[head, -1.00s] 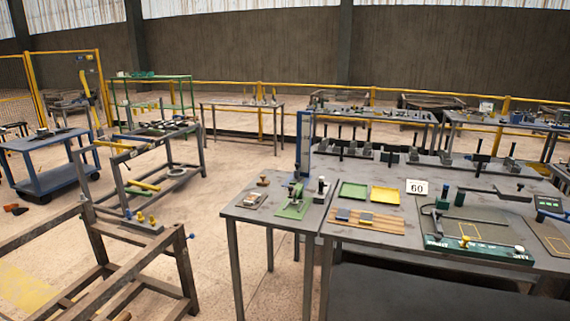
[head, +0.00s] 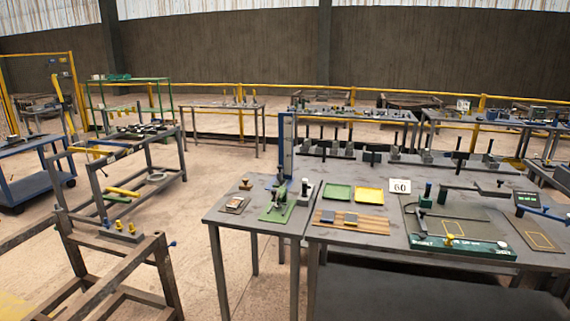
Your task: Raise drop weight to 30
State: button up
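No thing in the head view can be named the drop weight with certainty. A tall blue upright (head: 286,148) stands at the back left of the long grey bench, with small dark marks on it. Any weight or scale figures on it are too small to make out. A white card reading 60 (head: 400,186) stands on the bench. My gripper is not in view.
The grey bench (head: 365,241) carries green and yellow trays (head: 369,195), a wooden slatted board (head: 352,222) and a green-edged fixture (head: 462,246). A smaller table (head: 222,217) adjoins its left. Metal frames (head: 110,250) stand left; open floor (head: 205,265) lies between.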

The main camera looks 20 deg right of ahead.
aim_at(280, 173)
jog(key=i, duration=0.9)
jog(key=u, duration=0.05)
